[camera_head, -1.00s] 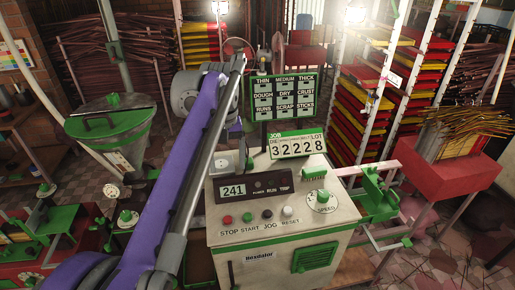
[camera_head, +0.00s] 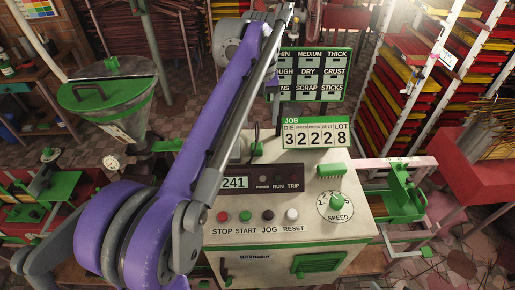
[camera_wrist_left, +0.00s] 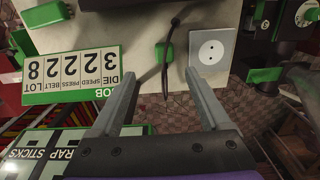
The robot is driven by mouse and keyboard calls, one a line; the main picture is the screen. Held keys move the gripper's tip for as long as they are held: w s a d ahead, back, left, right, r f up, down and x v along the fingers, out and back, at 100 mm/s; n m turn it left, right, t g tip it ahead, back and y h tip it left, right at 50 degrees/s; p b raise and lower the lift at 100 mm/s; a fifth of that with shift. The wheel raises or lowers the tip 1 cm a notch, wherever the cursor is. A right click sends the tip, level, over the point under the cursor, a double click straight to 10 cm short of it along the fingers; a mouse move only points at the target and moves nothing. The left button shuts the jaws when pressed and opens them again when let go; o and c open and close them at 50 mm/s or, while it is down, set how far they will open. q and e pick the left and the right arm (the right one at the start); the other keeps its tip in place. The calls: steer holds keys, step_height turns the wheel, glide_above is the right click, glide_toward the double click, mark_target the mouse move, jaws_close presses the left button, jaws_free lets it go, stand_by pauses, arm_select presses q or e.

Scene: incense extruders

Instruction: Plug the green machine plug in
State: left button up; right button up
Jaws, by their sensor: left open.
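The green plug (camera_wrist_left: 165,52) with a black cord lies on top of the cream machine, next to a white socket plate with two holes (camera_wrist_left: 210,52) in the left wrist view. My left gripper (camera_wrist_left: 163,76) is open and empty. Its fingers point toward the machine top, with the plug and cord seen between and just beyond the tips. In the head view the plug (camera_head: 257,149) shows beside my purple left arm, which covers the socket. My right gripper is not in view.
The cream control machine (camera_head: 350,225) has buttons and a speed knob. A JOB number sign (camera_head: 315,134) and a dark word board (camera_head: 310,75) stand behind the plug. A green hopper (camera_head: 107,95) stands left, tray racks right.

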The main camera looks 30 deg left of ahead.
arm_select(q)
glide_above(257, 146)
steer(key=f, duration=0.4)
steer(key=shift+d+f, duration=0.25)
steer(key=shift+d, duration=0.05)
steer(key=shift+w, duration=0.15)
steer(key=shift+f, duration=0.1)
steer(key=f, duration=0.5)
steer(key=shift+s+a, duration=0.2)
steer(key=shift+a, duration=0.1)
jaws_close()
